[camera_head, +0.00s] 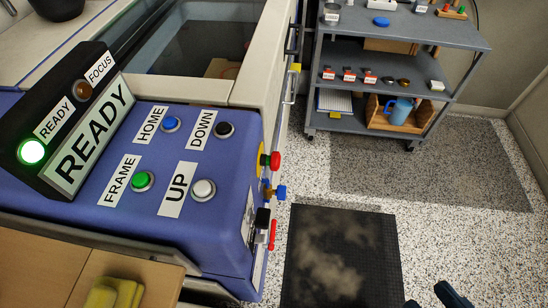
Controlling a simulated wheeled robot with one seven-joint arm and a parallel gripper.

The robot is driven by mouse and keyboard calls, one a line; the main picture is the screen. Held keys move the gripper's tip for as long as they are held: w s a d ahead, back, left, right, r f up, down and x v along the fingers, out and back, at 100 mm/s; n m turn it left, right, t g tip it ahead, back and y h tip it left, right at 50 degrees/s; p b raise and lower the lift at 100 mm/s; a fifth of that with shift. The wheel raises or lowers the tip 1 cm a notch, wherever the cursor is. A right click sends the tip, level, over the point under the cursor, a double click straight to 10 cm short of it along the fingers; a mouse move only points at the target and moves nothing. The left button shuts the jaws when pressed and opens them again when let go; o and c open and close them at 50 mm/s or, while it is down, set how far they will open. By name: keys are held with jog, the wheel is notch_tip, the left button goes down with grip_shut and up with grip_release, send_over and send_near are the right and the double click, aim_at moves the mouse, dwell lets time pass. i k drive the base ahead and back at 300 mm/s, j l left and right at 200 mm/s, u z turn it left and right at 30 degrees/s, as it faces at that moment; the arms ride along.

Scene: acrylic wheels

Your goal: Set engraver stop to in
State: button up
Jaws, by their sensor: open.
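The engraver (218,238) is a blue and cream machine on the left. On its right side a red knob (275,160) on a dark base sticks out sideways; it looks like the stop, but no label for it is readable. A blue valve-like handle (280,192) and a red lever (272,235) by a black block sit below it on the same side. I cannot tell the stop's in or out state for sure. My gripper (430,296) shows only as dark fingertips at the bottom right edge. It is open and empty, well apart from the engraver.
The top panel has a lit green READY lamp (31,152), a READY display (92,135) and several labelled push buttons. A grey shelf cart (400,80) stands at the back. A dark dusty mat (340,255) lies on open floor. A yellow sponge (114,292) is at bottom left.

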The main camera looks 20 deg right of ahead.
aim_at(273, 160)
jog(key=l+z, duration=0.25)
jog(key=l, duration=1.2)
